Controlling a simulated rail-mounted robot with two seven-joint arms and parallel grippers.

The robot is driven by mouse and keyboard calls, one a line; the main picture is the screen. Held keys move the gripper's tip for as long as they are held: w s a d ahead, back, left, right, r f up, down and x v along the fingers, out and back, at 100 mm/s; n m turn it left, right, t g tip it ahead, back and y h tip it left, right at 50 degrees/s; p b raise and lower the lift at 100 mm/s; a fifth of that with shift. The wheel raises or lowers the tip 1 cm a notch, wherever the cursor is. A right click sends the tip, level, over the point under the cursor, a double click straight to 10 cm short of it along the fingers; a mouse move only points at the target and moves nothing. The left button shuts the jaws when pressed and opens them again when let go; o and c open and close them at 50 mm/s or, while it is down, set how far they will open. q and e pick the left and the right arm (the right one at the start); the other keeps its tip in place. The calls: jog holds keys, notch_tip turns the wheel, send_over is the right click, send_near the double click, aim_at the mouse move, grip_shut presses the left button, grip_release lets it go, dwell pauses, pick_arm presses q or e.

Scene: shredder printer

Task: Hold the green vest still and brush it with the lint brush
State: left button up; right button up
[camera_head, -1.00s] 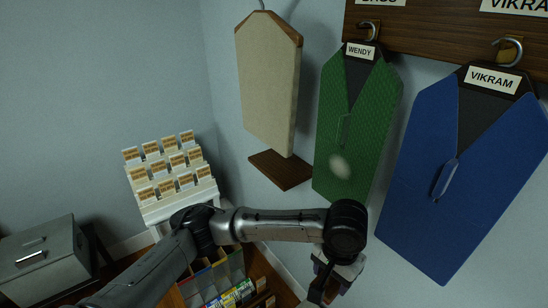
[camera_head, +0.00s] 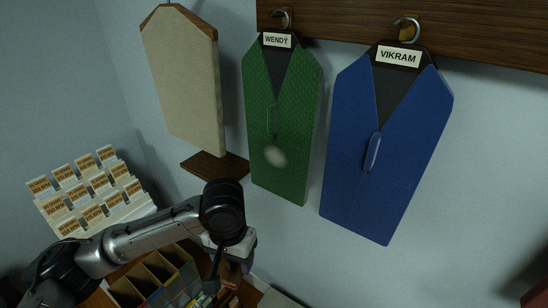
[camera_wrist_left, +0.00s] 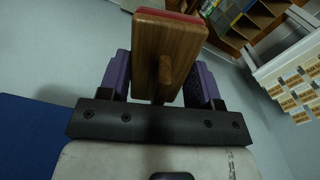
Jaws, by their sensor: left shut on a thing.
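The green vest (camera_head: 262,117), tagged WENDY, hangs from a hook at the centre of the head view. A pale round patch (camera_head: 275,157) shows on its lower front. My left gripper (camera_head: 218,270) is low in the head view, below and left of the vest and apart from it. In the left wrist view, its purple fingers (camera_wrist_left: 160,78) are shut on the lint brush (camera_wrist_left: 183,38), a wooden block with a peg handle and a red edge at its far side. In the head view the brush is mostly hidden by my wrist. My right gripper is not in view.
A blue vest (camera_head: 350,165) tagged VIKRAM hangs right of the green one from the wooden rail (camera_head: 470,38). A beige board (camera_head: 180,85) with a brown ledge (camera_head: 212,166) is at its left. A card rack (camera_head: 130,205) and an open compartment box (camera_head: 160,267) stand lower left.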

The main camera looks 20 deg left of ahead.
aim_at(230, 277)
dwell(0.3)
pick_arm(q)
jog(key=shift+s+f+h+p, duration=0.15)
jog(key=shift+f+h+p, duration=0.05)
jog(key=shift+h+p, duration=0.1)
jog(key=shift+g+h, duration=0.4)
jog(key=shift+h, duration=0.4)
jog(key=s+f+p, duration=0.1)
jog(key=p, duration=0.1)
jog(key=s+d+f+p, duration=0.1)
jog(key=s+f, duration=0.1)
jog(key=shift+s+d+p, duration=0.2)
jog(key=shift+p, duration=0.15)
jog(key=s+d+g+h+p, duration=0.1)
jog(key=s+d+h+p, duration=0.4)
jog(key=p, duration=0.4)
jog(key=w+n+t+h+p, duration=0.3)
jog(key=w+n+t, duration=0.2)
jog(key=w+n, duration=0.3)
jog(key=w+a+r+n+t+y, duration=0.2)
jog(key=w+a+r+n+t, duration=0.3)
jog(key=w+a+t, duration=0.2)
jog(key=w+a+r+n+t+y, duration=0.3)
jog(key=w+a+r+n+t, duration=0.2)
jog(key=w, duration=0.4)
jog(key=a+t, duration=0.1)
jog(key=a, duration=0.1)
jog(key=shift+a+r+t, duration=0.2)
jog(key=shift+a+t, duration=0.1)
jog(key=shift+t, duration=0.1)
